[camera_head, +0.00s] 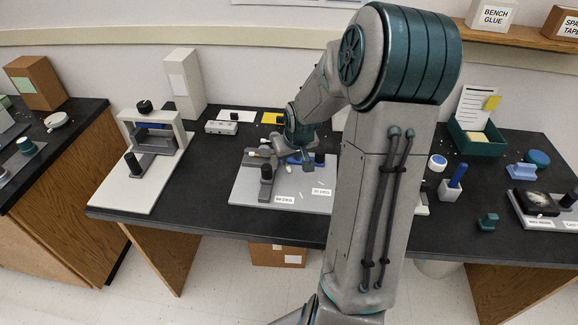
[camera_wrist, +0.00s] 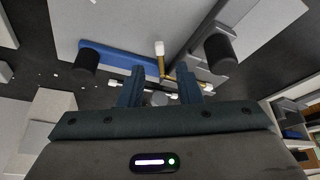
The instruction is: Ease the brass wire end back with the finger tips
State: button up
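I cannot tell whether either finger touches the brass. In the head view my gripper is over the fixture on the grey board (camera_head: 240,188); the wire is too small to make out there.
A black knob (camera_wrist: 87,58) stands left of the fingers and another black knob (camera_wrist: 219,47) right. On the bench, a white press-like stand (camera_head: 112,185) is left of the board. A green box (camera_head: 475,140) and a blue-handled holder (camera_head: 452,186) stand right. My arm hides the bench's middle right.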

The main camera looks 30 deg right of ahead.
aim_at(288, 167)
jog(key=x, duration=0.5)
jog(key=shift+b, duration=0.3)
grip_shut()
